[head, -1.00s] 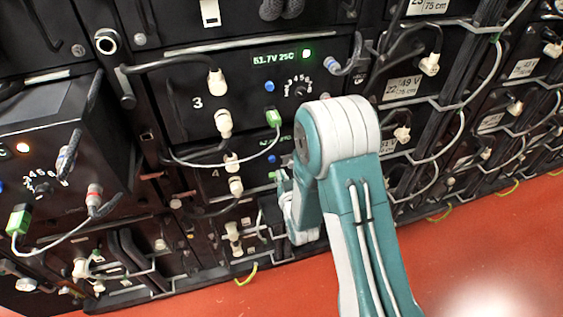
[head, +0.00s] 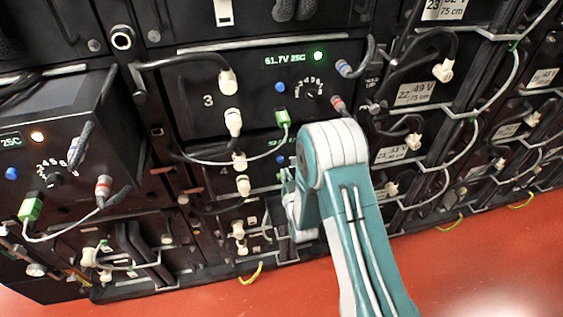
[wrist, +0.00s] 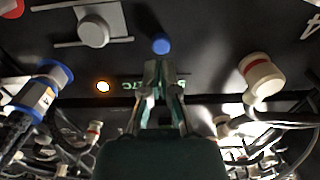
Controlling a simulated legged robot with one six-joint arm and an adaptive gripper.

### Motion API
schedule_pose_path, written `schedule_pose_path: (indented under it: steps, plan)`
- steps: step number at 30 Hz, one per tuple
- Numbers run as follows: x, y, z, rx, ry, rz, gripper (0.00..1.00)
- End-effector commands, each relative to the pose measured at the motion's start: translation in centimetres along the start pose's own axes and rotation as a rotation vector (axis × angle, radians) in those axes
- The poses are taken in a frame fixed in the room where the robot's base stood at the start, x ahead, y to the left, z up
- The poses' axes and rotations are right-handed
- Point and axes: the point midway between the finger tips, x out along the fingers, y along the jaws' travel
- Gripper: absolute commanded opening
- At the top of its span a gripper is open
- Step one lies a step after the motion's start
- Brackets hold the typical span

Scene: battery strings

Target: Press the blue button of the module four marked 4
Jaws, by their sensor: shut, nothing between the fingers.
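Module four (head: 262,172) is the dark panel marked 4 below module three in the head view, partly hidden by my arm. Its small blue button (head: 281,159) shows just left of my arm. In the wrist view, which looks upside down, the round blue button (wrist: 161,46) sits just beyond the fingertips, near the picture's middle. A 4 is printed at the upper right there. My gripper (wrist: 161,70) is shut and empty, pointing at the button. A small gap shows in the picture, but I cannot tell contact.
In the wrist view a grey knob (wrist: 93,30) is left of the button, with a lit orange lamp (wrist: 103,86). A blue connector (wrist: 45,88) and a white connector (wrist: 262,75) flank the gripper. Module three (head: 240,90) has its own blue button (head: 280,87). Cables hang nearby.

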Motion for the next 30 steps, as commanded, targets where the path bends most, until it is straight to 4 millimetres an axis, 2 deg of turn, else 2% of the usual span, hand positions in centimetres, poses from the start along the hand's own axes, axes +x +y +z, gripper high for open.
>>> schedule_pose_path:
  steps: [4,30]
  plan:
    - [0.7,-0.1,0.0,-0.001,0.001,0.0,0.0]
    - [1.6,0.0,0.0,0.0,0.001,0.0,0.0]
